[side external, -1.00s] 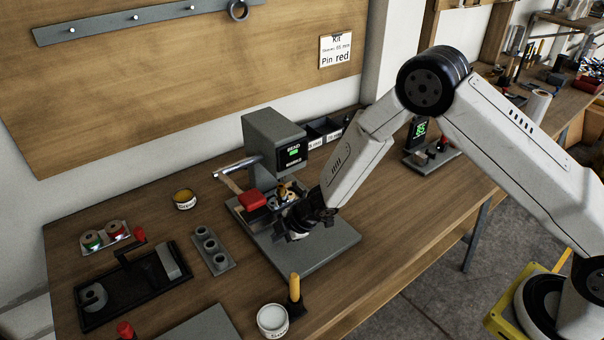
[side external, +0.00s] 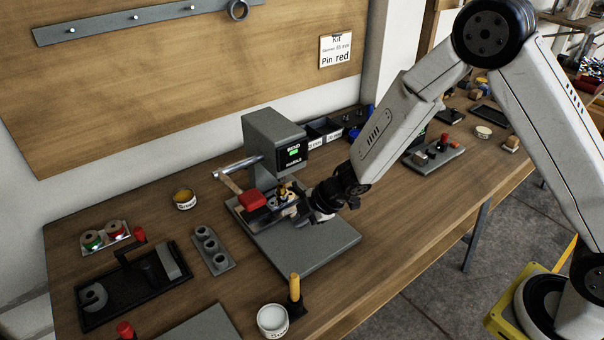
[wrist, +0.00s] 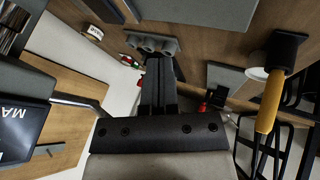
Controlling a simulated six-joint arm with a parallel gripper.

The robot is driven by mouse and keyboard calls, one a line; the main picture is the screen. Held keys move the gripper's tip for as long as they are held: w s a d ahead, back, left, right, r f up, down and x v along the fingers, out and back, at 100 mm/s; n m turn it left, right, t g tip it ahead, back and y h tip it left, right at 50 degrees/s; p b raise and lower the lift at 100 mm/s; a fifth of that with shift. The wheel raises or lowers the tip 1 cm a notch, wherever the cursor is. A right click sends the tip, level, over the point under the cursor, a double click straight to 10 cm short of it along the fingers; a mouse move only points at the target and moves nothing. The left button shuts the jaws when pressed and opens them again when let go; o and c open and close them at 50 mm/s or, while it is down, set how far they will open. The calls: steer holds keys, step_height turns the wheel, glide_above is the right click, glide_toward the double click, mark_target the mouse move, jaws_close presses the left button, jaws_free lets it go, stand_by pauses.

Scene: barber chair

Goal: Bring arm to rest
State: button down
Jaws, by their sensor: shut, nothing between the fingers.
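My gripper (side external: 304,211) hangs beside the grey press (side external: 275,140), low over the right part of its base plate (side external: 325,241). In the wrist view my gripper (wrist: 160,70) has its two dark fingers together with nothing between them. In the side view the fingertips are small and dark, close to the press's work area. I cannot tell there whether they touch anything. My arm reaches in from the right, with its elbow raised high.
A yellow-handled tool (side external: 295,290) and a white tin (side external: 272,320) stand at the front. A black tray (side external: 133,285) and a grey post rack (side external: 212,250) lie left. Bench space right of the base plate is clear.

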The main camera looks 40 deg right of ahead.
steer(key=shift+d+r, duration=0.1)
stand_by(0.3)
steer(key=s+d+r+m+h, duration=0.4)
steer(key=s+d+r+m, duration=0.3)
steer(key=d+m, duration=0.25)
steer(key=s+d+r+m+g, duration=0.1)
steer(key=s+d+m, duration=0.1)
steer(key=s, duration=0.4)
steer(key=s+d+r+m+g, duration=0.1)
steer(key=s+r+m+g, duration=0.1)
steer(key=s+m, duration=0.3)
steer(key=shift+s+d+h, duration=0.3)
steer(key=shift+s+d, duration=0.1)
